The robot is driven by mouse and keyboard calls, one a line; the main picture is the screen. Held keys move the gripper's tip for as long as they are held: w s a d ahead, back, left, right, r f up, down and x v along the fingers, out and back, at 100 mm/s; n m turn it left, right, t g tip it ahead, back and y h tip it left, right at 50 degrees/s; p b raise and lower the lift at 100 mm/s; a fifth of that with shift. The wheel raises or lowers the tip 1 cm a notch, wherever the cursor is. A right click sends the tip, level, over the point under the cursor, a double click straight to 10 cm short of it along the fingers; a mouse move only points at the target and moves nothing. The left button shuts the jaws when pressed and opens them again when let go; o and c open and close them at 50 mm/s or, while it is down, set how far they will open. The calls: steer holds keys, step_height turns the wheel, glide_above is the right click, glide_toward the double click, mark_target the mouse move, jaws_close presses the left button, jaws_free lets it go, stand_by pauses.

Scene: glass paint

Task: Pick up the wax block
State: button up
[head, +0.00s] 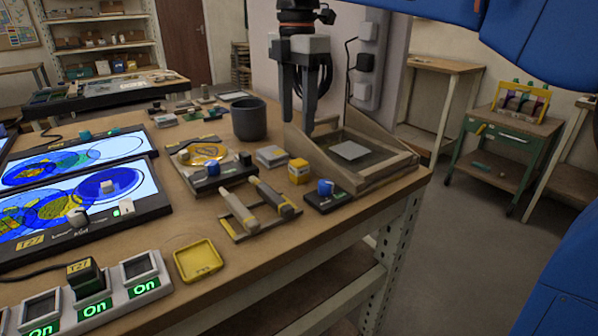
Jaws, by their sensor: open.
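No block is clearly marked as wax. A small yellow block (299,171) with a pale label stands on the wooden bench, left of the wooden tray, and may be the wax block. A low pale block (271,156) lies just behind and left of it. My gripper (297,127) hangs fingers down, open and empty, higher than the blocks and near the tray's left corner. Nothing is between its fingers.
The wooden tray (400,166) holds a pale square. A blue knob piece (325,187) on a dark base sits in front of the yellow block. A rack with two sticks (237,213), a dark cup (249,120) and lit screens (80,150) crowd the left.

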mark_target(299, 162)
step_height(299, 162, down, 13)
steer(key=shift+d+r, duration=0.15)
steer(key=shift+r, duration=0.05)
steer(key=c, duration=1.1)
